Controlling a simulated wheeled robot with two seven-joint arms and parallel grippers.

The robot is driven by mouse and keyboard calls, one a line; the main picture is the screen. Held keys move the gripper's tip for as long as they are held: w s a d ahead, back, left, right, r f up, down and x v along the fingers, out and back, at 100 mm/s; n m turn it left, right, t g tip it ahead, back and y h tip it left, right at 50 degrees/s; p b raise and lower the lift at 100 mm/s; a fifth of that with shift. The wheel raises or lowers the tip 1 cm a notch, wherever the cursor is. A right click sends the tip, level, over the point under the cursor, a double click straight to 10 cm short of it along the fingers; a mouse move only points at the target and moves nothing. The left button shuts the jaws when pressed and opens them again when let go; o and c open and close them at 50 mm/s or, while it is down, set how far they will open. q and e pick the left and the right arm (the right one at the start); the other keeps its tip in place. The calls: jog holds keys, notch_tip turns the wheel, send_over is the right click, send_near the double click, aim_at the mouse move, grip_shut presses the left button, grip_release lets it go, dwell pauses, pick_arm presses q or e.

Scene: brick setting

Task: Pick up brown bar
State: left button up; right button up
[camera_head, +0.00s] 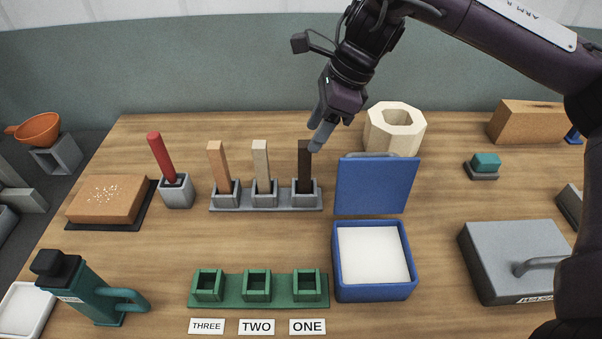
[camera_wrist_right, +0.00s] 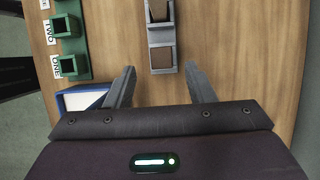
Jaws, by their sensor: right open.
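A dark brown bar (camera_head: 304,153) stands upright in the right-hand cup of a grey three-cup holder (camera_head: 240,208). A tan bar (camera_head: 216,163) and a pale beige bar (camera_head: 261,160) stand in its other cups. My right gripper (camera_head: 319,136) is just above and beside the dark bar's top in the head view, pointing down, with nothing in it. In the right wrist view its fingers (camera_wrist_right: 162,76) are spread wide, with the end cup of the grey holder (camera_wrist_right: 161,38) showing ahead between them. My left gripper is out of view.
A blue box (camera_head: 373,295) with a raised lid (camera_head: 376,186) stands right of the holder. A cream octagonal block (camera_head: 394,130) is behind it. A red rod (camera_head: 162,158) stands left. A green three-socket rack (camera_head: 258,291) with number labels is in front.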

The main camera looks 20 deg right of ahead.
aim_at(301, 156)
jog(key=p+x, duration=0.1)
jog(key=x, duration=0.6)
jog(key=shift+w, duration=0.1)
jog(key=shift+w+a+f, duration=0.1)
jog(key=shift+a+f, duration=0.05)
jog(key=shift+f, duration=0.4)
jog(key=c, duration=1.1)
jog(key=shift+o, duration=0.2)
jog(key=shift+r, duration=0.1)
